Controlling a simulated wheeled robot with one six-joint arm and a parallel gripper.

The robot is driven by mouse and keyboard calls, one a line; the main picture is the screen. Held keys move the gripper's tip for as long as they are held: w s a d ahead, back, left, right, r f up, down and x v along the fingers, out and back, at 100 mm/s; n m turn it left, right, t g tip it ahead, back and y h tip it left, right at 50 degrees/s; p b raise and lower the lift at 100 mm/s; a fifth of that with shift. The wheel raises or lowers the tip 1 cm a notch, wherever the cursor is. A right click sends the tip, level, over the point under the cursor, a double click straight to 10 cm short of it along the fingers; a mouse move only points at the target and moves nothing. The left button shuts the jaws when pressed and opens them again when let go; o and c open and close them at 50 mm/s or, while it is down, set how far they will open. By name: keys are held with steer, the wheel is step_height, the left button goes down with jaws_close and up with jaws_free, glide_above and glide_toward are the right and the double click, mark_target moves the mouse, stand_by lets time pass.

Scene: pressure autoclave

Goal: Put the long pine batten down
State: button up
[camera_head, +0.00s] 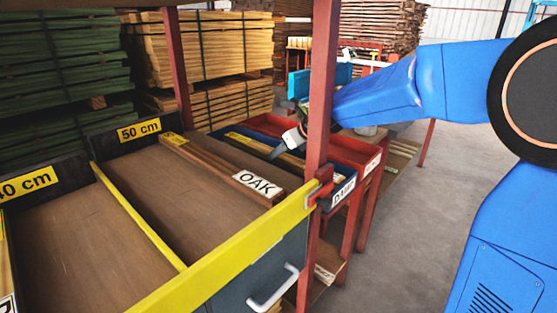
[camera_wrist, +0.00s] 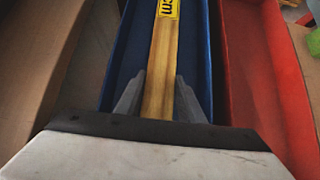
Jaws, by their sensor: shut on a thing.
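The long pine batten (camera_wrist: 163,60) is pale wood with a yellow cm label near its far part. In the wrist view it runs straight away between my two fingers, and my gripper (camera_wrist: 158,95) is shut on it. It lies lengthwise within the outline of the blue tray (camera_wrist: 127,45). I cannot tell whether it touches the tray floor. In the head view the batten (camera_head: 248,141) shows by its yellow label, and my gripper (camera_head: 278,152) is partly hidden by the red post. The blue tray's front (camera_head: 343,191) bears a partly hidden label starting "DA".
A red tray (camera_wrist: 262,70) adjoins the blue one on the right. A red post (camera_head: 320,90) and yellow rail (camera_head: 240,255) stand in front. Stacked timber is behind.

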mark_target(300, 163)
steer(key=shift+f, duration=1.2)
steer(key=shift+f, duration=0.1)
steer(key=o, duration=1.4)
steer(key=shift+c, duration=0.2)
steer(key=v, duration=1.2)
